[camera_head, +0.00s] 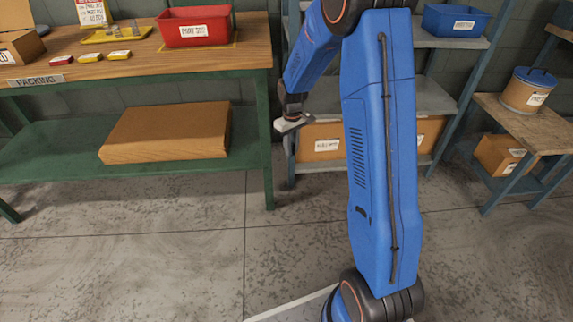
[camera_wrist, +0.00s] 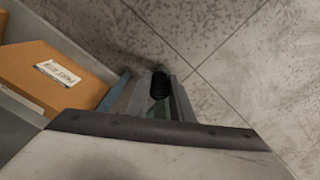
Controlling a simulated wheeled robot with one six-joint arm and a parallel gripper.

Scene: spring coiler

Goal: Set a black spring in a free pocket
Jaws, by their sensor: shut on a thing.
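In the wrist view a black spring (camera_wrist: 160,85) sits between the fingers of my gripper (camera_wrist: 158,96), which is shut on it. In the head view my gripper (camera_head: 292,122) hangs in front of the grey shelf, right of the packing bench; the spring cannot be made out there. On the bench, a yellow tray (camera_head: 93,38) holds several small grey items, too small to tell whether they are springs or which pockets are free.
The packing bench (camera_head: 150,66) also carries a red bin (camera_head: 195,33) and small red and yellow boxes (camera_head: 90,57). A cardboard box (camera_head: 165,132) lies on its lower shelf. The grey shelf (camera_head: 433,96) holds a blue bin (camera_head: 455,20). Open floor lies in front.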

